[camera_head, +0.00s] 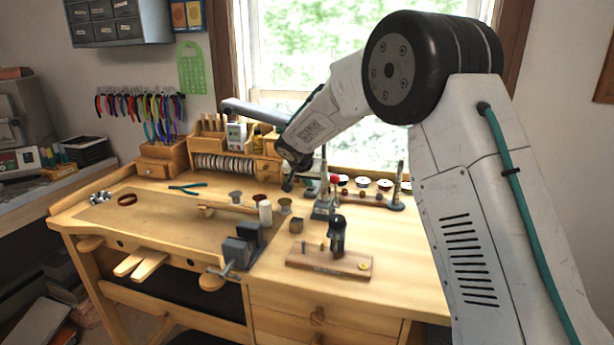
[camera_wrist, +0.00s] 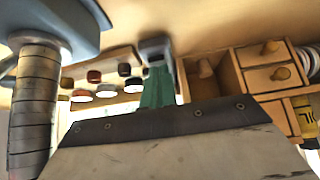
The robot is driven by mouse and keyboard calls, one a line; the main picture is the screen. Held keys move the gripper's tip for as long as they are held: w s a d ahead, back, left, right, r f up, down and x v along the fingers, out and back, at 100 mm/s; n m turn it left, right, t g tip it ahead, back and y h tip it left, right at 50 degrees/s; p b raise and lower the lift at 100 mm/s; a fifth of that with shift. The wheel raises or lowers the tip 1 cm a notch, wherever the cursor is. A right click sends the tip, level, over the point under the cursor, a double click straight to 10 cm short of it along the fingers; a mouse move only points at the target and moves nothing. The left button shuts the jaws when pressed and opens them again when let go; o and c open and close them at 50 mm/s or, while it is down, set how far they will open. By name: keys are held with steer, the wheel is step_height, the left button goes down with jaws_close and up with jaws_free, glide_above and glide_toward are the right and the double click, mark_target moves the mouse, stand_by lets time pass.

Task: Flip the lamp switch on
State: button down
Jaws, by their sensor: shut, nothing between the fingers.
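A grey lamp shows in the head view. Its long flat head (camera_head: 252,112) reaches left in front of the window, partly behind my arm. A blue-grey base (camera_head: 325,208) stands below on the bench, right of my gripper. In the wrist view, what looks like the same base (camera_wrist: 55,22) and a dark banded post (camera_wrist: 33,110) fill the left side. I cannot make out the switch. My gripper (camera_head: 289,184) points down over the back of the bench, left of the base. In the wrist view its greenish fingers (camera_wrist: 157,84) are shut and empty, apart from the base.
The wooden bench (camera_head: 390,268) has free room at front right. A vise (camera_head: 243,247) and a wooden block with a dark tool (camera_head: 330,262) stand forward of my gripper. Small drawers (camera_wrist: 275,65) are close on the right in the wrist view. Several round containers (camera_wrist: 105,90) lie between.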

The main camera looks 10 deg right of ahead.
steer(key=shift+w+f, duration=0.15)
steer(key=shift+f, duration=0.05)
steer(key=shift+f, duration=0.35)
steer(key=shift+r, duration=0.15)
steer(key=shift+r, duration=0.65)
